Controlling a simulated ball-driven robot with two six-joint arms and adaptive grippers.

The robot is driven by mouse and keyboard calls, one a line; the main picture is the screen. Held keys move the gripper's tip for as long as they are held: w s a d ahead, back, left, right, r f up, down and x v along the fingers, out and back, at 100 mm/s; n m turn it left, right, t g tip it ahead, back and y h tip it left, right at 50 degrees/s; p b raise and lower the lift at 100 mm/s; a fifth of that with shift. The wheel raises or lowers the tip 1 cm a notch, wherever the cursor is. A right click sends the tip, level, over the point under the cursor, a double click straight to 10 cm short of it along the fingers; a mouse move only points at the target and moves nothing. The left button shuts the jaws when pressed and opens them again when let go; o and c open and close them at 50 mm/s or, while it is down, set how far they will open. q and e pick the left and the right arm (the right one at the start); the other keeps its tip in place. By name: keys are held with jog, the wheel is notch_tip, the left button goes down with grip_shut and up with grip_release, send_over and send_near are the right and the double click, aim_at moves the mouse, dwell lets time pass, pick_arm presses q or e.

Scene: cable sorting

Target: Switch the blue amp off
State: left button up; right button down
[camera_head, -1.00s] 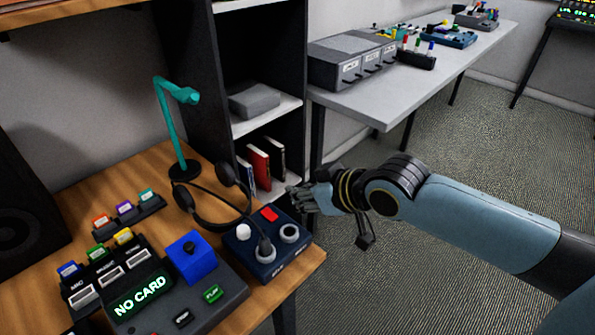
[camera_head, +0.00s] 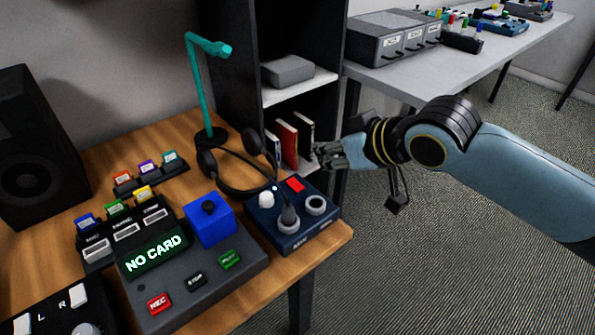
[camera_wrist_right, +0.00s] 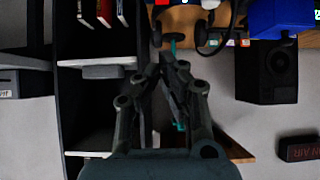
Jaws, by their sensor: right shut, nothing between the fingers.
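The blue amp (camera_head: 318,231) is a dark blue box at the right front corner of the wooden desk. My left gripper is not in view.
Headphones (camera_head: 228,188) lie behind the amp, near a teal lamp (camera_head: 201,90). A recorder (camera_head: 184,285) with a bright blue block (camera_head: 210,224) stands left of the amp. The dark shelf (camera_head: 230,70) and a grey side table (camera_head: 410,82) stand behind.

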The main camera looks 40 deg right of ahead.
jog(key=b, duration=0.2)
send_over(298, 183)
notch_tip(298, 183, down, 6)
jog(key=shift+s+f, duration=0.1)
jog(key=shift+f, duration=0.05)
notch_tip(298, 183, down, 3)
jog(key=shift+r, duration=0.2)
jog(key=shift+w+f, duration=0.2)
jog(key=shift+f, duration=0.45)
jog(key=shift+w+p, duration=0.1)
jog(key=shift+p, duration=0.35)
jog(key=shift+f, duration=0.15)
